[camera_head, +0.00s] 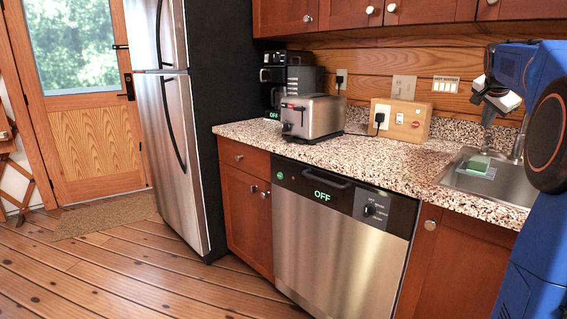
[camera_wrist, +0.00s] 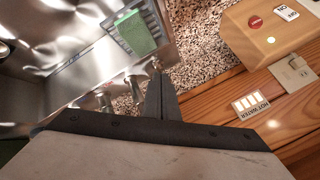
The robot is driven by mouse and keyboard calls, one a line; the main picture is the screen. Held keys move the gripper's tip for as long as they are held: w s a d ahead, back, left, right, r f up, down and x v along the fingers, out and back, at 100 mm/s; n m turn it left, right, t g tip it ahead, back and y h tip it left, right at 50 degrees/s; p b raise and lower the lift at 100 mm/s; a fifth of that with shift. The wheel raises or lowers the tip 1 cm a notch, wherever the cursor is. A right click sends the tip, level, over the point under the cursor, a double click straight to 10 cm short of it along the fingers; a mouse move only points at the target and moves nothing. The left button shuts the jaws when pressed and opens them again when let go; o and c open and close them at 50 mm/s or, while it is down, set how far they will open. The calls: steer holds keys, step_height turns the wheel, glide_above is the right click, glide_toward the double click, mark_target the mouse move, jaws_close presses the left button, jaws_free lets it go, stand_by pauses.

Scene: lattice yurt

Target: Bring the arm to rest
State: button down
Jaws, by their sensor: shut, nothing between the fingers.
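My gripper (camera_head: 488,118) hangs over the right part of the counter, near the sink, at the end of my blue arm. In the wrist view its dark fingers (camera_wrist: 160,88) are together with nothing between them. The metal sink (camera_head: 508,183) lies below, partly hidden by my arm at the right edge. A green sponge (camera_head: 479,162) sits in a rack at the sink, and it also shows in the wrist view (camera_wrist: 135,33).
A wooden box with a switch and plug (camera_head: 402,120) stands by the wall, left of my gripper. A toaster (camera_head: 312,116) and a coffee maker (camera_head: 273,80) stand farther left. The dishwasher (camera_head: 330,240) reads OFF.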

steer(key=s+a+f+n+y, duration=0.1)
steer(key=s+a+f+n, duration=0.2)
steer(key=a, duration=0.6)
steer(key=s+a+f+n+y, duration=0.1)
steer(key=s+a+f, duration=0.3)
steer(key=s+a, duration=0.4)
steer(key=s+a+f+n+y, duration=0.1)
steer(key=s+a+f+n, duration=0.3)
steer(key=a, duration=0.8)
steer(key=shift+s+a+f+n+y, duration=0.1)
steer(key=shift+s+a+n+y, duration=0.05)
steer(key=shift+s, duration=0.25)
steer(key=shift+s+a+f+n+y, duration=0.1)
steer(key=shift+s+n+y, duration=0.05)
steer(key=shift+s, duration=0.2)
steer(key=s+a+f+n+g+y, duration=0.1)
steer(key=s+a+f+n, duration=0.3)
steer(key=s+a+f, duration=0.3)
steer(key=s+a+f+n+y, duration=0.1)
steer(key=s+a+f+n, duration=0.3)
steer(key=s+f, duration=0.9)
steer(key=s+a, duration=0.3)
steer(key=shift+a+g, duration=0.15)
steer(key=shift+g, duration=0.25)
